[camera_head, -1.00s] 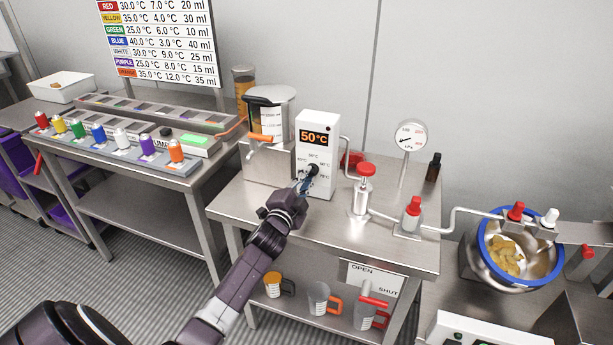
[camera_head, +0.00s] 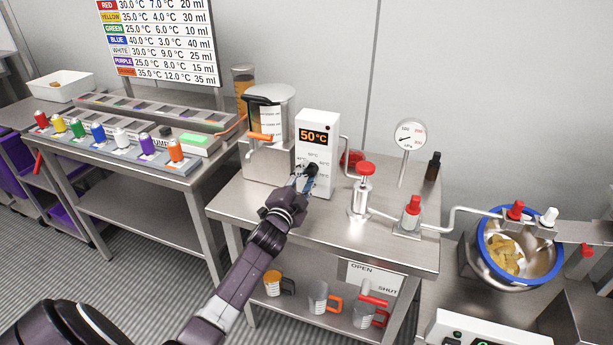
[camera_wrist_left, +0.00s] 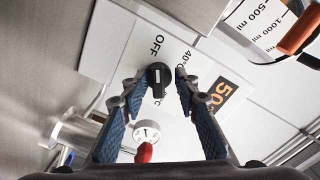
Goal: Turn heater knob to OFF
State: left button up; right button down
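The heater is a white upright box (camera_head: 318,130) with an orange display reading 50°C; it also shows in the left wrist view (camera_wrist_left: 110,45). Its black knob (camera_wrist_left: 158,78) sits on the front face among the marks OFF and 40°C. In the head view the knob (camera_head: 312,169) is partly covered by my left gripper (camera_head: 305,181). In the left wrist view the two blue-padded fingers (camera_wrist_left: 155,88) are spread, with the tips on either side of the knob and gaps visible. My right gripper is not in view.
A red-topped valve (camera_head: 365,170), a second red valve (camera_head: 412,205) and a pressure gauge (camera_head: 409,136) stand to the right. The front of the steel table (camera_head: 310,232) is bare.

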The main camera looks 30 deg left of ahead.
pick_arm(q)
jog(key=shift+f, duration=0.1)
jog(key=shift+s+d+f, duration=0.1)
jog(key=shift+s+d, duration=0.05)
jog(key=shift+s, duration=0.45)
jog(key=v, duration=1)
jog(key=shift+s, duration=0.35)
jog(key=shift+d, duration=0.15)
